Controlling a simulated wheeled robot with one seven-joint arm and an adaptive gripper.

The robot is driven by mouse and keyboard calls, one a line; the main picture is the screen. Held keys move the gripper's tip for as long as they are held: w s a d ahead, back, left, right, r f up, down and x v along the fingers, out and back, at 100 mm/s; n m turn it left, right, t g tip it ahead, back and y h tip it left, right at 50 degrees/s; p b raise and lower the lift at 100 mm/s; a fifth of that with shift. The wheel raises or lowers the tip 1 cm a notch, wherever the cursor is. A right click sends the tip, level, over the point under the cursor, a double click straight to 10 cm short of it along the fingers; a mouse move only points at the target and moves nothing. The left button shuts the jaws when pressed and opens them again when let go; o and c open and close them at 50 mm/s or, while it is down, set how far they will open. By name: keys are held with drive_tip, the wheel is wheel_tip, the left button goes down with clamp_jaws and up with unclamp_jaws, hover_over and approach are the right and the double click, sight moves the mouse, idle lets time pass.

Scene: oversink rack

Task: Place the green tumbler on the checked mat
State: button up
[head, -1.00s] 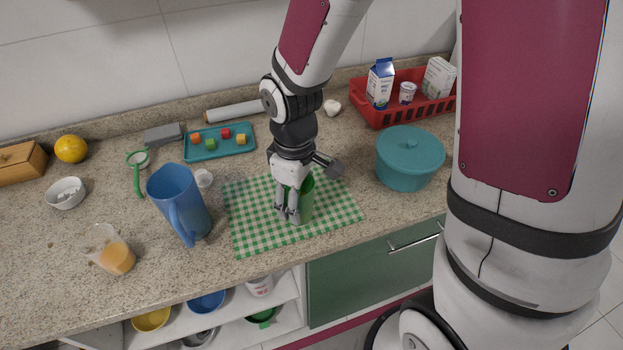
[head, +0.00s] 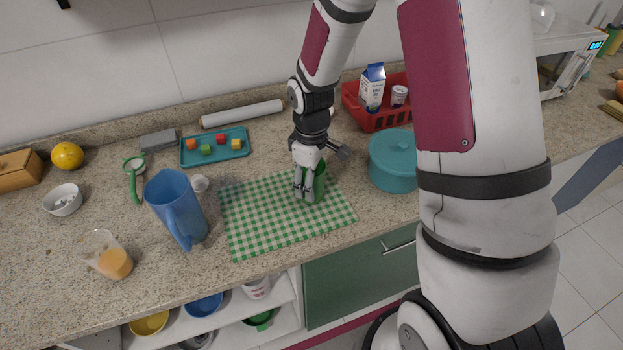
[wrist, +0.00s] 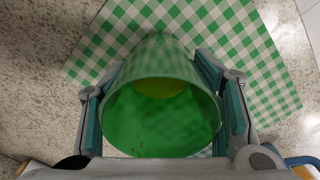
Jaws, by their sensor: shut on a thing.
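The green tumbler (head: 320,180) is upright over the right part of the green-and-white checked mat (head: 262,222) in the head view, partly hidden by my gripper. My gripper (head: 305,196) points down and is shut on the tumbler. In the wrist view the tumbler (wrist: 162,118) sits between my two fingers (wrist: 165,115), its open rim towards the camera, with the mat (wrist: 245,60) beyond it. I cannot tell whether the tumbler's base touches the mat.
A blue pitcher (head: 176,205) stands left of the mat, with a glass of orange drink (head: 115,262) farther left. A teal pot (head: 392,165) is to the right. A teal tray (head: 214,155) with coloured cubes and a red basket (head: 375,120) are behind. The mat's left and front parts are clear.

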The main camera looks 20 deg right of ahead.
drive_tip(key=shift+f, duration=0.15)
drive_tip(key=o, duration=1.3)
wheel_tip(320, 180, up, 13)
drive_tip(key=shift+s+d+r+m+t+b, duration=0.1)
drive_tip(key=shift+s+r+m+t, duration=1.1)
drive_tip(key=shift+s+r, duration=1.8)
drive_tip(key=shift+s+a+r+m+t+b, duration=0.1)
drive_tip(key=shift+s+r+m+t, duration=0.45)
drive_tip(key=shift+s+r+m, duration=2.35)
drive_tip(key=shift+s+d+r+m+t+b, duration=0.1)
drive_tip(key=shift+s+r+m+t, duration=0.55)
drive_tip(key=shift+s+r, duration=2.45)
drive_tip(key=shift+s+f+n, duration=0.25)
drive_tip(key=shift+s+f, duration=0.9)
drive_tip(key=shift+f, duration=0.05)
